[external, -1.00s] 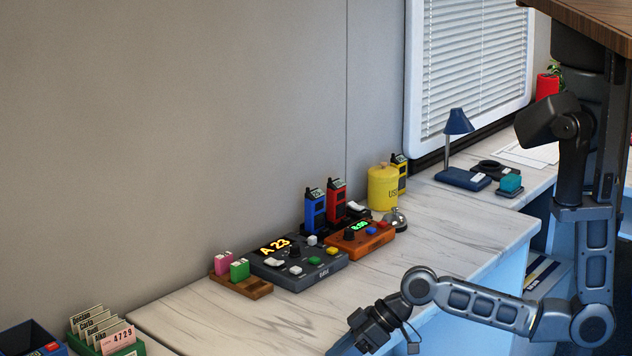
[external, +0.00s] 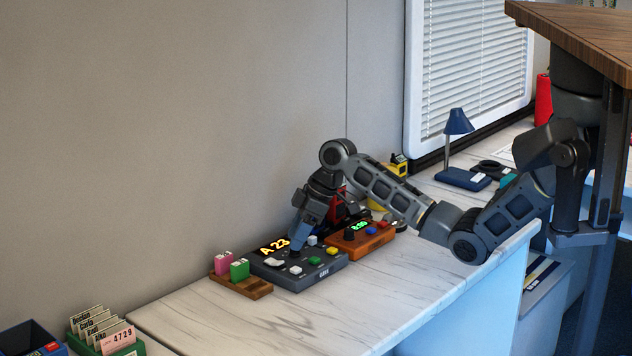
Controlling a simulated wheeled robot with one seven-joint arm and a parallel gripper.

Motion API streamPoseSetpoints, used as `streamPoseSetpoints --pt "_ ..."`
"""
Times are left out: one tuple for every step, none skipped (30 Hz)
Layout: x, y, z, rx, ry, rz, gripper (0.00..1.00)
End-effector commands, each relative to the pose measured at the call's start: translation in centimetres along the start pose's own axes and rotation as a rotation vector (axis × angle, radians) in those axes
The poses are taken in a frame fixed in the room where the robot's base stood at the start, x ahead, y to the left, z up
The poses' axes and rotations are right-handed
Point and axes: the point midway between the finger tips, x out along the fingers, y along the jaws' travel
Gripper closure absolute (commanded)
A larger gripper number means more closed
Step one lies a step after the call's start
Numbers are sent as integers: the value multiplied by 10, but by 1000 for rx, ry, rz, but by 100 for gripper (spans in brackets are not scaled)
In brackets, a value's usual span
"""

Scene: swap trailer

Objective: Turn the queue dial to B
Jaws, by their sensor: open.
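The queue console (external: 318,281) is a dark grey box on the marble counter, with a lit display (external: 275,246) that reads A 23. It has several buttons, among them a green one (external: 314,260) and a yellow one (external: 332,251). Its black dial (external: 294,253) sits near the middle of the top. My gripper (external: 296,245) points down right over the dial, with its fingertips at or around it. The gripper hides most of the dial, so its pointer cannot be read and contact cannot be told.
An orange box (external: 360,242) with a green display stands just right of the console. A wooden holder (external: 241,286) with pink and green blocks stands at its left. My arm covers the radios and yellow canister behind. The front counter (external: 300,320) is clear.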

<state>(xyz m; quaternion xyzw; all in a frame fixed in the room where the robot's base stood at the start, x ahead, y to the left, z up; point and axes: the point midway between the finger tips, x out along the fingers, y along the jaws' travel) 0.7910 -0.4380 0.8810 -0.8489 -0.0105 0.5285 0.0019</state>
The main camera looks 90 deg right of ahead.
Motion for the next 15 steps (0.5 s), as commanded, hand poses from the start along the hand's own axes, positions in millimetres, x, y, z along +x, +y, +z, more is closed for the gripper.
streamPoseSetpoints --pt "-11 19 4 3 -18 11 47" --pt "-17 28 8 6 -29 13 47" --pt "-23 37 10 6 -40 16 47" --pt "-27 42 12 7 -48 17 47" --pt "-31 46 14 8 -54 18 47" --pt "-34 50 15 8 -60 19 47" --pt "-35 52 16 8 -63 19 47" --pt "-35 54 16 8 -65 19 47" --pt "-34 54 17 8 -67 18 47" --pt "-32 54 17 8 -68 17 47" --pt "-29 54 17 8 -68 17 47" --pt "-24 54 18 8 -68 17 47" --pt "-20 54 18 9 -67 17 47" --pt "-15 54 18 10 -68 16 47" --pt "-9 54 19 9 -68 17 47"
